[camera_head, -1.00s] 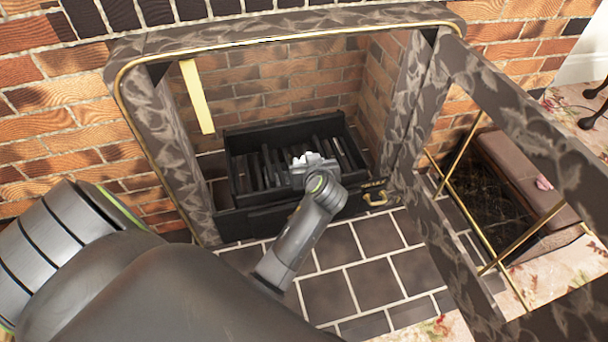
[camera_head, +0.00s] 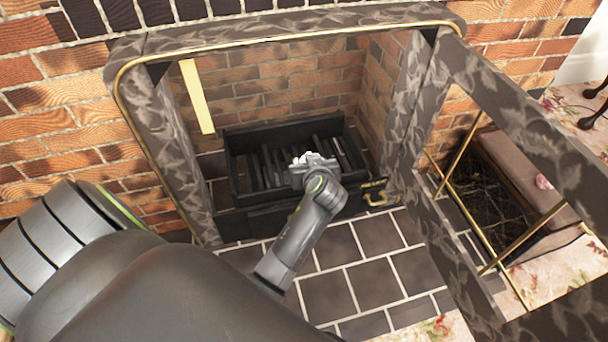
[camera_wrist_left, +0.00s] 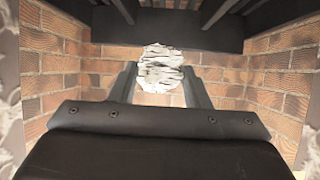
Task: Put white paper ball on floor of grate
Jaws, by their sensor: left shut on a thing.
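The white paper ball (camera_head: 313,158) is crumpled and sits at the tip of my left gripper (camera_head: 313,170), over the grate in the head view. In the left wrist view the ball (camera_wrist_left: 161,68) is held between the two fingers of my left gripper (camera_wrist_left: 160,80). The black grate (camera_head: 236,180) is an open, box-like frame with dark bars across it, inside the fireplace. The ball appears above the bars, toward the front right; its exact height is unclear. My gripper and wrist hide part of the grate's front. My right gripper is out of view.
A patterned stone surround with gold trim (camera_head: 290,38) frames the opening. A framed door (camera_head: 530,115) stands open at the right. A brass handle (camera_head: 376,199) is at the grate's lower front right. Dark hearth tiles (camera_head: 372,284) lie in front.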

